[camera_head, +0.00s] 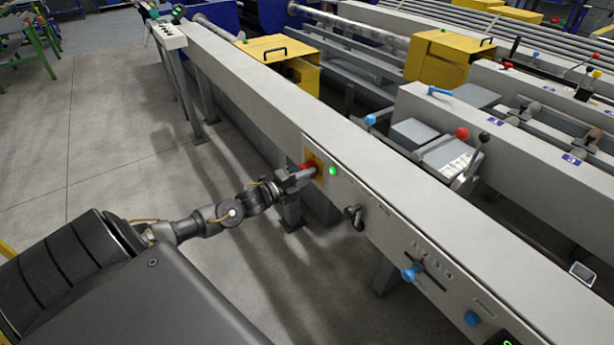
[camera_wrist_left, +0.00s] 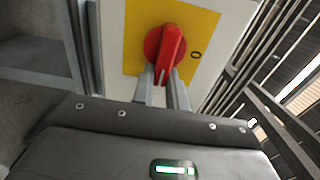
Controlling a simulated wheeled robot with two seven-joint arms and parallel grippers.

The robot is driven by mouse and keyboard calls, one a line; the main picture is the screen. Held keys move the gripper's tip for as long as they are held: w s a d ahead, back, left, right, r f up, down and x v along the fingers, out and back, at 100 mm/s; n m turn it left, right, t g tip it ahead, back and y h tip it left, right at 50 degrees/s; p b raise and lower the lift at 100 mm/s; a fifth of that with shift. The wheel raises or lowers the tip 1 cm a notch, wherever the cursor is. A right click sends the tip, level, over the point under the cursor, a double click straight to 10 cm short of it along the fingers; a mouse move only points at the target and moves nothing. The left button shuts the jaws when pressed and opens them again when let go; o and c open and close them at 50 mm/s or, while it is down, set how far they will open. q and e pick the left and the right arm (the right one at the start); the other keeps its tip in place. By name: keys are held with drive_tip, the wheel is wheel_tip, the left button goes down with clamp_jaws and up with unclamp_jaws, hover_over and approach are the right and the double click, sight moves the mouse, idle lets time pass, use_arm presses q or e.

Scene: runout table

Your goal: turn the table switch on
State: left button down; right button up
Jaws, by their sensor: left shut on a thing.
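The table switch (camera_head: 309,169) is a red rotary knob on a yellow plate on the side panel of the long grey runout table (camera_head: 270,108). In the left wrist view the red knob (camera_wrist_left: 166,50) sits on the yellow plate (camera_wrist_left: 199,30), with a "0" mark to its right. Its handle stands nearly upright, tilted slightly right. My left gripper (camera_head: 298,176) is at the switch, and its two fingers (camera_wrist_left: 163,82) are shut on the lower end of the knob's handle. A green lamp (camera_head: 332,171) glows right of the switch. My right gripper is not in view.
A dark lever (camera_head: 354,216), a blue slider knob (camera_head: 410,272) and a blue button (camera_head: 472,319) are farther along the same panel. Yellow boxes (camera_head: 277,62) stand behind the table. The floor (camera_head: 110,150) left of the table is clear.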

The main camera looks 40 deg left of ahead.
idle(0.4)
use_arm(q)
drive_tip(key=c, duration=1.4)
unclamp_jaws()
drive_tip(key=shift+s, duration=0.1)
drive_tip(key=v, duration=1)
drive_tip(key=shift+s+a, duration=0.15)
drive_tip(key=shift+s, duration=0.15)
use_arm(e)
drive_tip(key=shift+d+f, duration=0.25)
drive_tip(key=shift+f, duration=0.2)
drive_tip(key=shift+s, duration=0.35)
